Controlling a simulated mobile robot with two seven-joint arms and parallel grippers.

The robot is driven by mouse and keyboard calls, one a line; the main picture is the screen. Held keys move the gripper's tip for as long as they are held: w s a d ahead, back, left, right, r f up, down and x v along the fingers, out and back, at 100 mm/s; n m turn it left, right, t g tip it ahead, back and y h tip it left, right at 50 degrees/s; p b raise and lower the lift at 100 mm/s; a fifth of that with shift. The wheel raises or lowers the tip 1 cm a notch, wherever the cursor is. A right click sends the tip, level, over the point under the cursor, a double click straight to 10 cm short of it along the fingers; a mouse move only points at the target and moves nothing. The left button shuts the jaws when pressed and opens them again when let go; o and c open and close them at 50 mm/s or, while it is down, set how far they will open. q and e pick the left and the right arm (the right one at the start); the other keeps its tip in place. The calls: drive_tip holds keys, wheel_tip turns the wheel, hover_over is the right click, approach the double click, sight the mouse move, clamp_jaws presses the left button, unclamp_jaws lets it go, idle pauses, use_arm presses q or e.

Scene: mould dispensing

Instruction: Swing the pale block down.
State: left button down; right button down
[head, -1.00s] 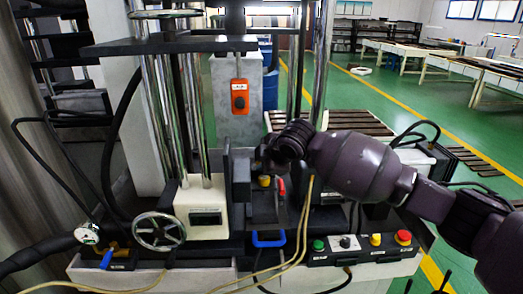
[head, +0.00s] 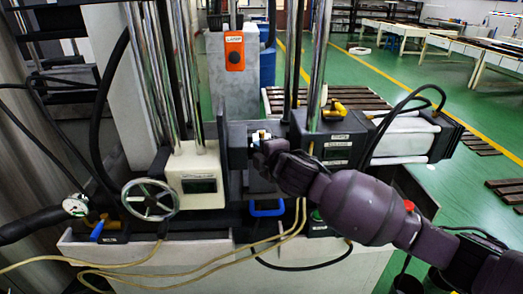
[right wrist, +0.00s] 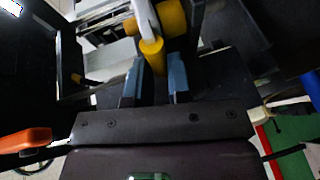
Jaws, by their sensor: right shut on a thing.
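My right gripper (head: 264,152) is at the dark bracket in the middle of the machine, its jaws mostly hidden in the head view by my wrist. In the right wrist view its two blue-grey fingers (right wrist: 153,80) are shut on a yellow cylinder (right wrist: 151,57), which meets a white bar (right wrist: 145,18). A small pale piece (head: 261,135) shows just above the gripper in the head view. A larger cream block (head: 195,178) with a dark display stands upright left of the gripper, apart from it. I cannot tell which is the pale block. My left gripper is out of view.
A handwheel (head: 150,200) is on the left, and steel columns rise behind. A black box (head: 330,135) with a yellow fitting stands right of the gripper. A blue handle (head: 267,208) is below. Loose yellowish cables (head: 150,270) cross the front.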

drive_tip(key=shift+f, duration=0.15)
idle(0.3)
drive_tip(key=c, duration=1.1)
unclamp_jaws()
drive_tip(key=shift+o, duration=0.2)
drive_tip(key=v, duration=1.1)
drive_tip(key=shift+p, duration=0.45)
